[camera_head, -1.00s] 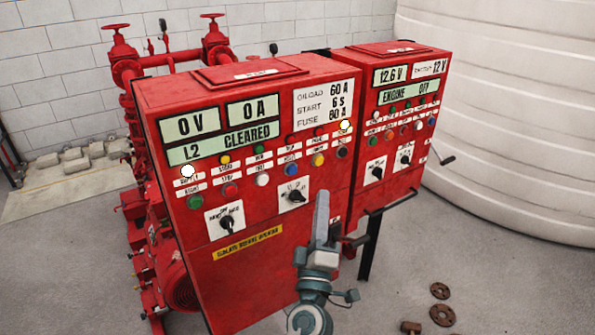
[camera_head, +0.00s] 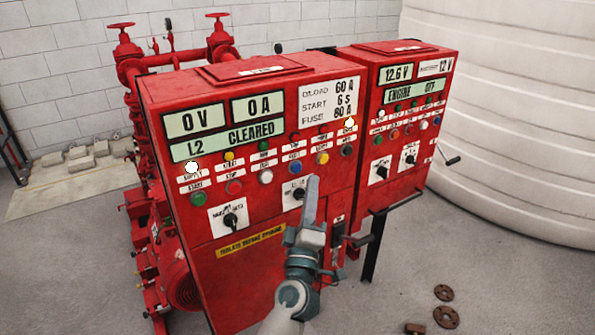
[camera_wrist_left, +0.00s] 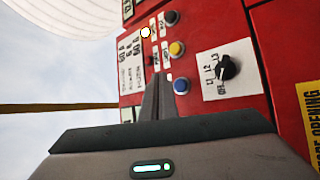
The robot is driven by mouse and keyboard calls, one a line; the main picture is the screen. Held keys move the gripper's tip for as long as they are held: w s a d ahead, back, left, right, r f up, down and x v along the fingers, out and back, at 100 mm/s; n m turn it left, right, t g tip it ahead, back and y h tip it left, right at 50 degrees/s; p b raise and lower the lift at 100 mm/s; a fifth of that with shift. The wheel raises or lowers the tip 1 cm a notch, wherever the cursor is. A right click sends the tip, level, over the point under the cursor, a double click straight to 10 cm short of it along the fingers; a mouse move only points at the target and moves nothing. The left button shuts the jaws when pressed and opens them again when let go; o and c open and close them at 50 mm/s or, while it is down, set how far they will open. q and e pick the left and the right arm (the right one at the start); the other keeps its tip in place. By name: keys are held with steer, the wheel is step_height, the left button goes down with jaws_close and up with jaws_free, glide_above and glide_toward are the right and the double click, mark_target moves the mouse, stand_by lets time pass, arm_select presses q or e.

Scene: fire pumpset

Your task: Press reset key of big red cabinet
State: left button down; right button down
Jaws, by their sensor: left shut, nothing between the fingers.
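The big red cabinet (camera_head: 300,250) stands in the middle, its front panel facing me. Its bottom button row runs green (camera_head: 197,199), red (camera_head: 233,187), white (camera_head: 265,177), blue (camera_head: 295,167), yellow (camera_head: 322,158) and black (camera_head: 347,150). The labels are too small to tell surely which is the reset key. My left gripper (camera_head: 313,181) is shut and empty, its tip before the panel, just below the blue and yellow buttons. In the left wrist view the fingers (camera_wrist_left: 158,75) point at the panel beside the blue button (camera_wrist_left: 181,86). Contact cannot be told. The right gripper is not in view.
A rotary switch (camera_head: 299,194) sits partly behind my left fingers. A smaller red cabinet (camera_head: 405,125) adjoins on the right, with a lever (camera_head: 449,160) at its side. A white tank (camera_head: 510,120) stands behind.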

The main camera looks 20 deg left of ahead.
mark_target(297, 168)
arm_select(q)
steer(key=w+a, duration=0.2)
steer(key=shift+a+p, duration=0.3)
steer(key=shift+p, duration=0.05)
stand_by(0.7)
steer(key=shift+w+a+r, duration=0.1)
steer(key=shift+w+a, duration=0.05)
steer(key=shift+a, duration=0.05)
stand_by(1.2)
steer(key=shift+w+a+p, duration=0.35)
steer(key=shift+a+p, duration=0.1)
stand_by(1.1)
steer(key=shift+d, duration=0.1)
steer(key=shift+s+d, duration=0.55)
steer(key=shift+d, duration=0.1)
stand_by(0.4)
